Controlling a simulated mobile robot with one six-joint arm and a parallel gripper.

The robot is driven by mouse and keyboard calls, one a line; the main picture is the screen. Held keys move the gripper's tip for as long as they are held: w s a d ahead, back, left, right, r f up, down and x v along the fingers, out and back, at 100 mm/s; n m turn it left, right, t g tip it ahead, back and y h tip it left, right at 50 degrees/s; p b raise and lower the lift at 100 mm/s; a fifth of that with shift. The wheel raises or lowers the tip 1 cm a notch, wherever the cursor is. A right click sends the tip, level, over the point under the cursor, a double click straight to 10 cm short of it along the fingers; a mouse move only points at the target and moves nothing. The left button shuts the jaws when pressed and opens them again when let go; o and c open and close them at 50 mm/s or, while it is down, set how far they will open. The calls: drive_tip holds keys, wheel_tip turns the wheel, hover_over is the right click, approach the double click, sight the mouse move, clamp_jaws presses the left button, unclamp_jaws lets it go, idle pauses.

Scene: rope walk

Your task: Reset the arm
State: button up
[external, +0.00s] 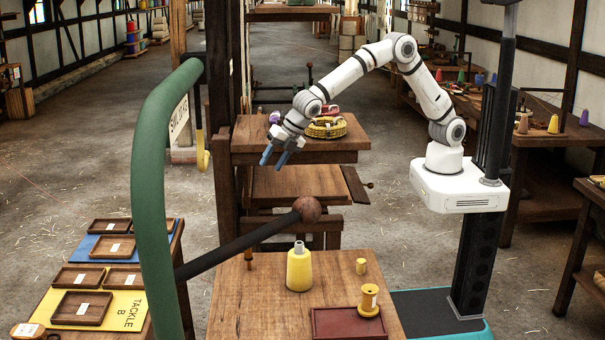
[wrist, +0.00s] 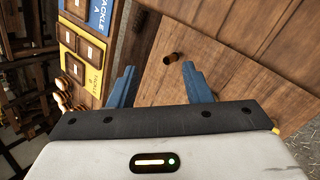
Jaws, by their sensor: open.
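My white arm (external: 352,72) reaches up and to the left from its white base. It bends down so that my gripper (external: 275,157) hangs in the air in front of the wooden shelf with the yellow rope coil. The two blue fingers are apart with nothing between them. In the wrist view my gripper (wrist: 158,84) is also open and empty. Past its fingertips, a small dark brown peg (wrist: 169,58) stands on a wooden board.
A dark bar with a brown ball (external: 307,208) crosses above the bench. A green curved post (external: 150,200) stands at left.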

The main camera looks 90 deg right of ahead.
drive_tip(key=s+d+r+m, duration=0.3)
drive_tip(key=s+r+m, duration=0.2)
drive_tip(key=s+d+r+m+y, duration=0.1)
drive_tip(key=s+d+r+m, duration=0.3)
drive_tip(key=s+r+m, duration=0.2)
drive_tip(key=s+d+r+m, duration=0.4)
drive_tip(key=s+r+m, duration=0.1)
drive_tip(key=r, duration=0.1)
drive_tip(key=shift+s+m+g+y, duration=0.2)
drive_tip(key=shift+m+g+y, duration=0.1)
drive_tip(key=shift+m, duration=0.1)
drive_tip(key=s+d+f+m+g+h+b, duration=0.1)
drive_tip(key=s+d+f+m, duration=0.2)
drive_tip(key=s, duration=0.9)
drive_tip(key=s+d+f+m+g+b, duration=0.1)
drive_tip(key=s+d+f+m+b, duration=0.1)
drive_tip(key=s+d+f, duration=0.6)
drive_tip(key=s+d+m, duration=0.1)
drive_tip(key=s, duration=0.4)
drive_tip(key=shift+h, duration=0.4)
drive_tip(key=shift+f, duration=0.1)
